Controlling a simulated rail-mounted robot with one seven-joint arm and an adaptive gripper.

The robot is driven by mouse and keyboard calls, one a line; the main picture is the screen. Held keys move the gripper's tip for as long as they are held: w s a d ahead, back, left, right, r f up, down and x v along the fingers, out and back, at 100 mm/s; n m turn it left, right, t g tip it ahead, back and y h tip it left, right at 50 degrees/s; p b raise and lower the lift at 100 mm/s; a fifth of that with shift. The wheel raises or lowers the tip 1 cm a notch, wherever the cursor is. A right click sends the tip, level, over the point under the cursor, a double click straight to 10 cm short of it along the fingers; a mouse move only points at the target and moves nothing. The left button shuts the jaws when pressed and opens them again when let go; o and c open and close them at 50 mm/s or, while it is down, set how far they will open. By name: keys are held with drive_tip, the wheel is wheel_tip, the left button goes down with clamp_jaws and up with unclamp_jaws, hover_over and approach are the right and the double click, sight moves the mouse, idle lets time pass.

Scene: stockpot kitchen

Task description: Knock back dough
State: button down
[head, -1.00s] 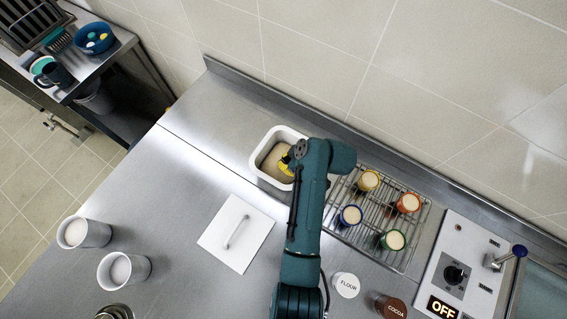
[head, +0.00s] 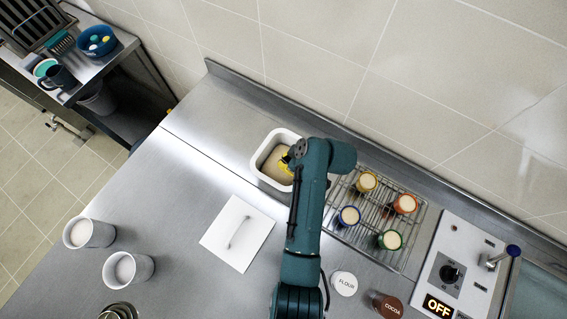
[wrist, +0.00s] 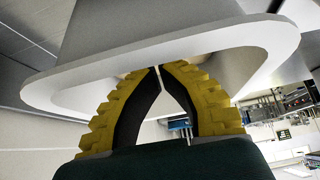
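A white tub (head: 283,131) stands on the steel counter near the wall, with pale beige dough (head: 275,157) inside. My gripper (head: 288,163), with yellow ridged fingers, reaches into the tub at its right side. In the wrist view the tub's white rim (wrist: 60,92) spans the picture around the fingers. There my gripper (wrist: 159,70) has its fingertips brought together inside the rim, with nothing seen between them. A little beige shows beside the tips, but I cannot tell whether they touch the dough. A white square lid (head: 236,233) with a handle lies on the counter in front of the tub.
A wire rack (head: 378,215) with several filled coloured cups stands right of my arm. Flour (head: 343,284) and cocoa (head: 387,305) containers stand in front of it. A control box (head: 458,270) reads OFF. Two white cups (head: 128,269) stand at left. The counter's left middle is clear.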

wheel_tip(320, 180, up, 5)
drive_tip(key=p, duration=0.3)
drive_tip(key=shift+p, duration=0.3)
drive_tip(key=shift+f, duration=0.1)
